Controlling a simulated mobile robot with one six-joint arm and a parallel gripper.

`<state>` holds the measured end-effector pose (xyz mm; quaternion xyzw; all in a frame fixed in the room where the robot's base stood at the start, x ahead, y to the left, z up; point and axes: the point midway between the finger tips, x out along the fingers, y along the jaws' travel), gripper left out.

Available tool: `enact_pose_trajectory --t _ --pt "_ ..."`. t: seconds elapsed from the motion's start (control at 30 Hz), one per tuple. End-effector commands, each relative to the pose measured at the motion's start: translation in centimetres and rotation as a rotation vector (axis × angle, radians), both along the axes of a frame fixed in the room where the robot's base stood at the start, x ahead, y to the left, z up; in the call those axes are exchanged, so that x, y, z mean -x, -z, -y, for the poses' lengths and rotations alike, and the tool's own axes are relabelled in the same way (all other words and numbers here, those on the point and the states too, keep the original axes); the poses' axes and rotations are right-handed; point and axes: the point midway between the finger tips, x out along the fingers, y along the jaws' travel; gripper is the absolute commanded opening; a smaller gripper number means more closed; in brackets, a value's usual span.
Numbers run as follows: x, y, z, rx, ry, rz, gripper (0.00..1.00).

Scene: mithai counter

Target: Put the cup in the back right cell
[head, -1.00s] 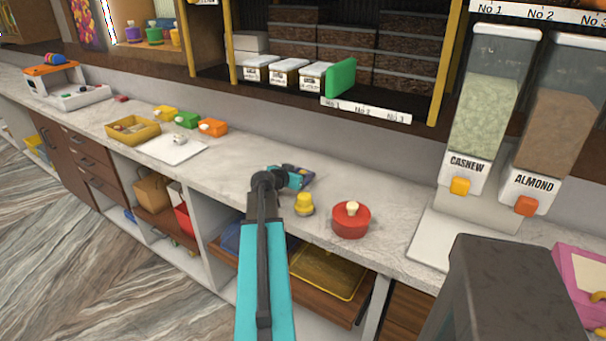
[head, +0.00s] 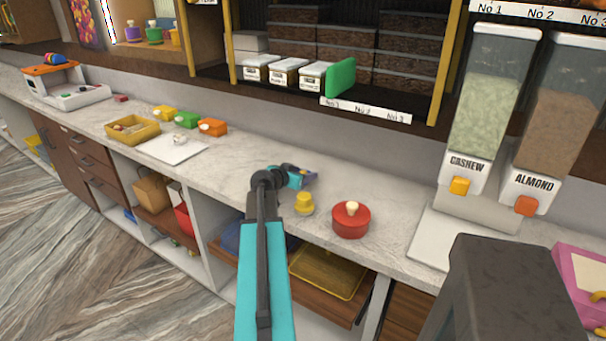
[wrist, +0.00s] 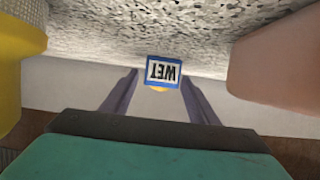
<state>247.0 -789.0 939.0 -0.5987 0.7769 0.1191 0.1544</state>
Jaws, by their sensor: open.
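My gripper (head: 304,177) is low over the counter, left of a red lidded pot and behind a small yellow-topped piece (head: 304,204). In the wrist view my gripper (wrist: 160,78) has its two purple-grey fingers apart. A small blue-framed card or block marked WET (wrist: 163,72), upside down in the picture, shows between and beyond the fingertips; I cannot tell whether it is within their reach. I cannot make out a cup for certain. A shallow yellow tray (head: 153,134) on the left may have cells; its inside is too small to tell.
The red pot (head: 351,220) stands near the counter's front edge. Yellow, green and orange boxes (head: 213,127) and a white board (head: 160,152) lie left. Nut dispensers (head: 483,110) stand right. A shelf overhangs the back. The counter between board and gripper is clear.

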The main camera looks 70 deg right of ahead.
Motion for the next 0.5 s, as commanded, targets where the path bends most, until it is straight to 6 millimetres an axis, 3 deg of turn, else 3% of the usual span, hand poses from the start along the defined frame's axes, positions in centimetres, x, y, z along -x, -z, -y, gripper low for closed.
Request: enact_pose_trajectory --t 0.5 --pt "-1.4 -2.2 -5.8 0.001 -0.002 0.000 0.54"
